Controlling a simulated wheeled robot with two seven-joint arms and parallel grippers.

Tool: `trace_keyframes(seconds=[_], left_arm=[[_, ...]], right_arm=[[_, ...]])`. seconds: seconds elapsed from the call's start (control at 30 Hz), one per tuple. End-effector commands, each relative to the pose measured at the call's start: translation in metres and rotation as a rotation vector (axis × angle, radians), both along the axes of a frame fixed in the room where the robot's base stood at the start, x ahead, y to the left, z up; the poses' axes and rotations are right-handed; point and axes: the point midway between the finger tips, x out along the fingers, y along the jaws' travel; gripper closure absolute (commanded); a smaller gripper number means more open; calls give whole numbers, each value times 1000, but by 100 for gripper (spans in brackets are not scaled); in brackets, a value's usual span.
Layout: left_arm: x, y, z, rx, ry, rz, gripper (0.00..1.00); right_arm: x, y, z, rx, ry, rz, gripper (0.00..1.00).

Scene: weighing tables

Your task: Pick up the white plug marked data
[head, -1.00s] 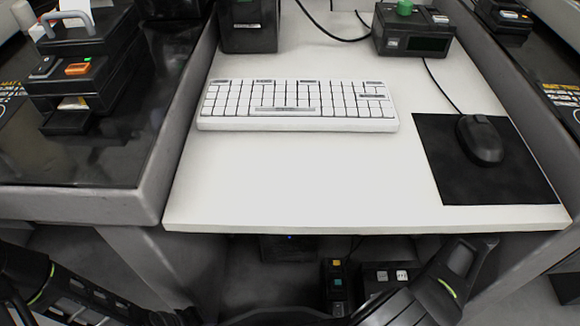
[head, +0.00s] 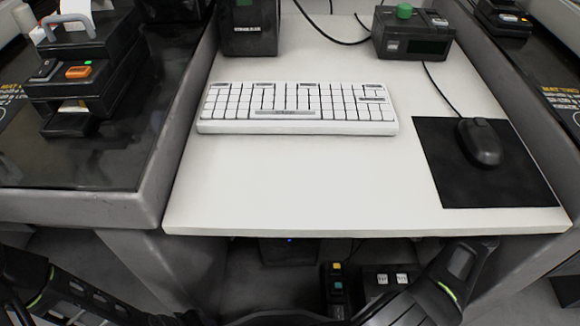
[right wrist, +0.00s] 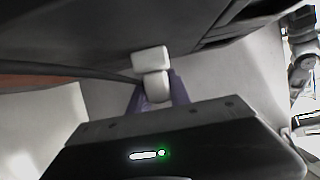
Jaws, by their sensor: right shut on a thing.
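A small white plug (right wrist: 150,60) shows in the right wrist view against a dark housing (right wrist: 110,30). Its lower part lies between the purple fingers of my right gripper (right wrist: 158,97), which is shut on it. A dark cable runs left beside the plug. No marking on it is readable, and I cannot tell whether it sits in a socket. In the head view, the right gripper is hidden; only my right arm shows at the lower right. My left arm shows at the lower left, with its gripper out of view.
A white table (head: 300,190) carries a keyboard (head: 297,108), a mouse (head: 480,142) on a black mat (head: 455,185), and dark devices at the back. Under its front edge stand a dark box with two white pieces (head: 391,279) and a narrow unit with coloured buttons (head: 337,283).

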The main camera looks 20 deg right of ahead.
Motion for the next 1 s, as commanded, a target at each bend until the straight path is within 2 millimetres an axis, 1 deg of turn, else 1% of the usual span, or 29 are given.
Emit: trace_keyframes(seconds=[0.03, 0.2, 0.67, 0.77, 0.83, 1.0], left_arm=[[0, 0, 0, 0, 0, 0, 64], [0, 0, 0, 0, 0, 0, 64], [0, 0, 1, 0, 0, 0, 64], [0, 0, 4, 0, 1, 0, 64], [-1, 0, 9, -1, 3, -1, 64], [-3, 0, 22, -2, 9, -4, 64]], right_arm=[[0, 0, 0, 0, 0, 0, 86], [0, 0, 0, 0, 0, 0, 100], [0, 0, 2, 0, 0, 0, 100], [0, 0, 9, -2, -1, 1, 100], [0, 0, 18, -2, -1, 1, 100], [0, -1, 50, -4, -1, 0, 100]])
